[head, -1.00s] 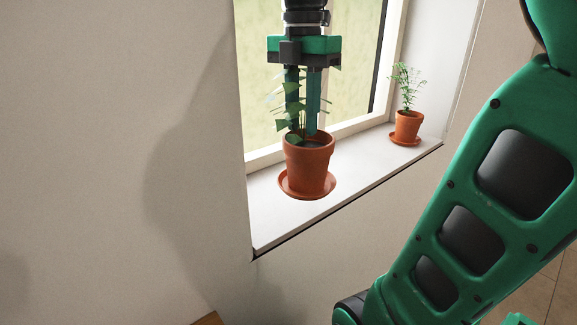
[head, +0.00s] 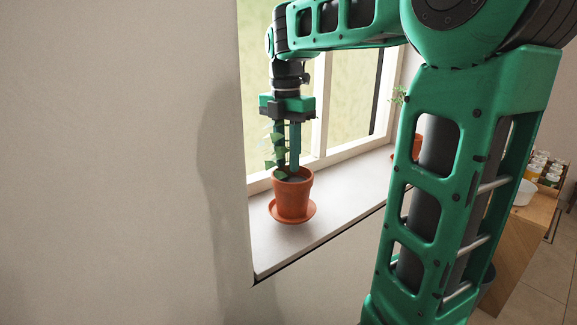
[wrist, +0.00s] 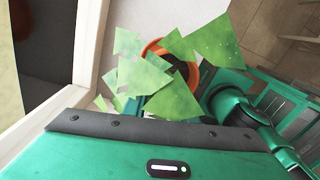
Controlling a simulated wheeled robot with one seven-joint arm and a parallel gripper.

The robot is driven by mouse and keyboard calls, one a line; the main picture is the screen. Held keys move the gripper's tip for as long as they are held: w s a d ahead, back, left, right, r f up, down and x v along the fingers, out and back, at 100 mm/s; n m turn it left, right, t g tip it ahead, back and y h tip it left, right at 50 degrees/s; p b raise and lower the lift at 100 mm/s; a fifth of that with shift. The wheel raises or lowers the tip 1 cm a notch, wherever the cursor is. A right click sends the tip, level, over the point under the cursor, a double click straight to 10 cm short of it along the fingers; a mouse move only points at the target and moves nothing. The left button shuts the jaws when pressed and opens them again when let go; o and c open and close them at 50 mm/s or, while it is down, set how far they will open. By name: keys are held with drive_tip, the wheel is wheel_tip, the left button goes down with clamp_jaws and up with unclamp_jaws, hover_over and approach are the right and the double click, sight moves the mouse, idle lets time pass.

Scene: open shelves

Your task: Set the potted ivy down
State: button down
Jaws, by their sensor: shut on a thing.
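The potted ivy (head: 293,199) is a terracotta pot with pointed green leaves. It stands upright at the near end of the white window sill, on a terracotta saucer (head: 308,214), with no gap visible between them. My gripper (head: 286,172) points straight down from above, its fingers reaching to the pot's rim among the leaves. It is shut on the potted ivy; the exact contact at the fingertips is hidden. In the wrist view, the ivy leaves (wrist: 168,92) cover most of the pot, and part of its orange rim (wrist: 153,48) shows.
A second potted plant (head: 398,96) stands farther along the sill (head: 284,247), mostly hidden behind my arm. The window frame runs behind the sill. A wooden counter (head: 530,235) with small jars and a white bowl is at the right. Bare sill lies between the pots.

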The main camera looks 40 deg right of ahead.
sight(287, 136)
drive_tip(key=shift+f, duration=1.2)
drive_tip(key=c, duration=1.5)
unclamp_jaws()
drive_tip(key=shift+f, duration=0.15)
drive_tip(key=shift+o, duration=0.2)
drive_tip(key=shift+w+r, duration=0.1)
drive_tip(key=shift+r, duration=3.75)
